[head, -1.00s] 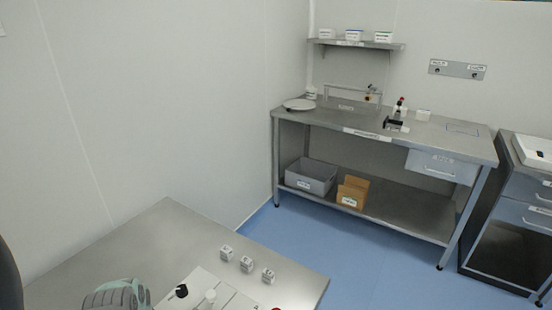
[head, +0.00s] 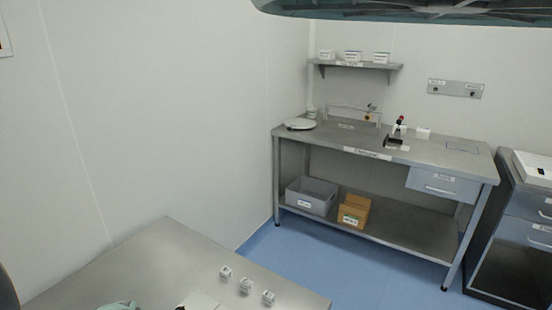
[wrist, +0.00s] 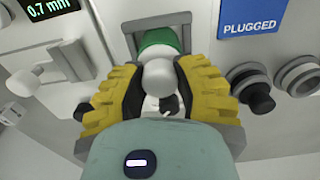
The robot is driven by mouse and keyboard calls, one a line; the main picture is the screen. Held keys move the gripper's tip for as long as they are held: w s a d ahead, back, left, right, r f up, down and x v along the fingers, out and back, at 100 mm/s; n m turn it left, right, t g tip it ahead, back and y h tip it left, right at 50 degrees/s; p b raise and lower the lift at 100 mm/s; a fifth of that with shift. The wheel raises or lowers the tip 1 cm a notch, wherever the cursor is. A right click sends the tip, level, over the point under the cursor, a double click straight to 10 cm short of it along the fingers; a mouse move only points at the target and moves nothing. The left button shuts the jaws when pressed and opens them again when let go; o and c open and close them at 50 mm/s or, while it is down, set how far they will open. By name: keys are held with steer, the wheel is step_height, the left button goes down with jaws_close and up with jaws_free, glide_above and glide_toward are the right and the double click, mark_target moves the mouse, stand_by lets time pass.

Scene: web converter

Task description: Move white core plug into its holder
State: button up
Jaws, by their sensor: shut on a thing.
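In the wrist view my gripper (wrist: 160,92) has its two yellow ribbed fingers closed on a white, round-ended plug (wrist: 158,77), seen nearly end-on between them. A green band (wrist: 158,40) shows just beyond the plug, inside a grey frame (wrist: 128,42); I cannot tell whether the plug touches that frame. A blue sign reading PLUGGED (wrist: 252,17) is at the upper right. Two round sockets (wrist: 298,75) are at the right, one with a black plug (wrist: 258,97). In the head view only the top of my gripper (head: 118,306) shows at the bottom edge; the plug is hidden there.
A display reading 0.7 mm (wrist: 50,7) and a white knob (wrist: 22,82) are at the wrist view's left. In the head view, several small labelled blocks (head: 246,286) stand on the near steel table (head: 150,265). A steel workbench (head: 420,152) stands behind, across blue floor.

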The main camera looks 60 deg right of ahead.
jaws_close()
steer(key=shift+r+p, duration=1.8)
steer(key=shift+r, duration=0.7)
steer(key=shift+r+p, duration=1.25)
steer(key=shift+r, duration=0.75)
steer(key=shift+a, duration=0.1)
